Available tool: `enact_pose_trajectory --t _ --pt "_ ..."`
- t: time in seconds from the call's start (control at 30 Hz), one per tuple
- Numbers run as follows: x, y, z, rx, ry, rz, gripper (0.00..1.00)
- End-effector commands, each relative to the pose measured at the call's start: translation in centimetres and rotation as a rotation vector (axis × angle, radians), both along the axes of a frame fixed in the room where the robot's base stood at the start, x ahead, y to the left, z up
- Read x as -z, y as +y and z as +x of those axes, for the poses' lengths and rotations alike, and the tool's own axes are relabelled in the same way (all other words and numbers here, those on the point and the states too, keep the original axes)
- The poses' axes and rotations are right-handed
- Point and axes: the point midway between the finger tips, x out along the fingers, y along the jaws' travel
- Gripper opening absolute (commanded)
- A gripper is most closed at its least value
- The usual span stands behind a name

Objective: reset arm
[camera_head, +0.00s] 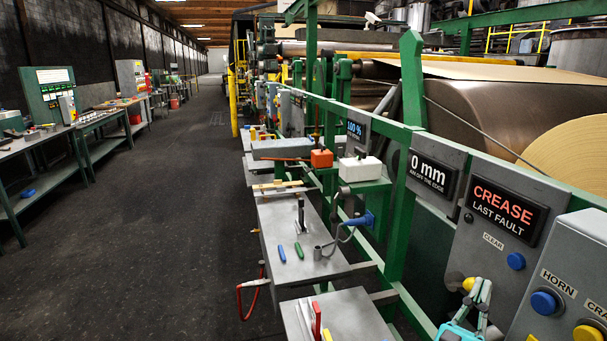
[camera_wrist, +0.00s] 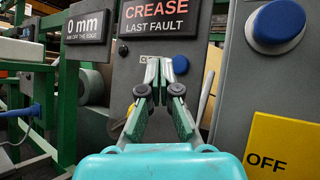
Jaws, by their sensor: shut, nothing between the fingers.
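My gripper (camera_head: 483,284) is at the lower right of the head view, in front of the grey control panel (camera_head: 480,228). In the wrist view its two green-padded fingers (camera_wrist: 159,65) come together at the tips, shut and empty. The tips overlap the panel below the "CREASE LAST FAULT" display (camera_wrist: 158,17). A blue button (camera_head: 516,261) stands to the right of the "CLEAR" label; in the wrist view a blue button (camera_wrist: 180,64) shows just right of the fingertips. Whether the tips touch the panel cannot be told.
A nearer box carries a blue "HORN" button (camera_head: 543,302) and a yellow button (camera_head: 587,333). A "0 mm" display (camera_head: 433,173) is left of the panel. Green rails and a steel bench (camera_head: 300,235) with tools run beside it. The dark aisle floor (camera_head: 170,200) is clear.

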Motion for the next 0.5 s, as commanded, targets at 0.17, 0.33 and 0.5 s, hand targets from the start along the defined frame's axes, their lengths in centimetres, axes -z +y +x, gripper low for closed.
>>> enact_pose_trajectory --t 0.17,0.33,0.5 --pt "4.6 1.8 -3.6 0.105 0.209 -0.214 0.00" --pt "8.3 3.8 -7.2 0.197 0.408 -0.446 0.00" --pt "11.7 5.7 -10.9 0.275 0.596 -0.690 0.00"
